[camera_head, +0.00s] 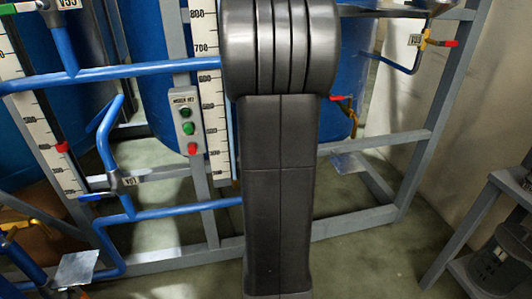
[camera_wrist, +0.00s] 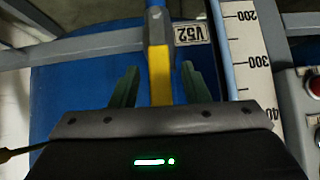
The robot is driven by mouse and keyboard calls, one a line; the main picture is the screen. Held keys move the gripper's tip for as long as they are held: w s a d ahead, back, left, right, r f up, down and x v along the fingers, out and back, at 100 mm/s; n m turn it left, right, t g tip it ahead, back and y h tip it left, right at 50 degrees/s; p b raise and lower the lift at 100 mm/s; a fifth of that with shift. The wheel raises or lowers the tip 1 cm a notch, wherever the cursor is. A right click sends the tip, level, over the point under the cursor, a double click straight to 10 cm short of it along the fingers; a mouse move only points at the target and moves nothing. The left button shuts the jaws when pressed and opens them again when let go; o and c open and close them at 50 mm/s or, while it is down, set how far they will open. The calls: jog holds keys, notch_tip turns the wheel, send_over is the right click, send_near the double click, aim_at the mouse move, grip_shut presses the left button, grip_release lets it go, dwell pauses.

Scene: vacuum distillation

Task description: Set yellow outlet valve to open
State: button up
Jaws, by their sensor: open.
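A yellow valve handle (camera_wrist: 160,75) runs lengthwise near the top middle of the wrist view, beside a tag reading V52 (camera_wrist: 191,34). It joins a blue-grey fitting at the top edge. My gripper (camera_wrist: 160,68) has two green fingers spread apart, one on each side of the handle. A gap shows between each finger and the handle, so I see no grip on it. The handle's lower end is hidden behind my gripper body. In the head view my dark arm fills the middle, and my gripper is not seen there.
A blue tank (camera_wrist: 65,95) stands behind the handle, with a white scale (camera_wrist: 252,60) at right. In the head view, a button box (camera_head: 187,120), blue pipes (camera_head: 125,72) and a grey frame (camera_head: 365,215) surround my arm. A grey stand (camera_head: 485,215) is at right.

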jog(key=p+v, duration=0.2)
jog(key=v, duration=0.9)
jog(key=shift+f, duration=0.1)
jog(key=b+x, duration=0.3)
jog(key=x, duration=1.1)
jog(key=shift+s+r, duration=0.1)
jog(key=shift+r, duration=0.15)
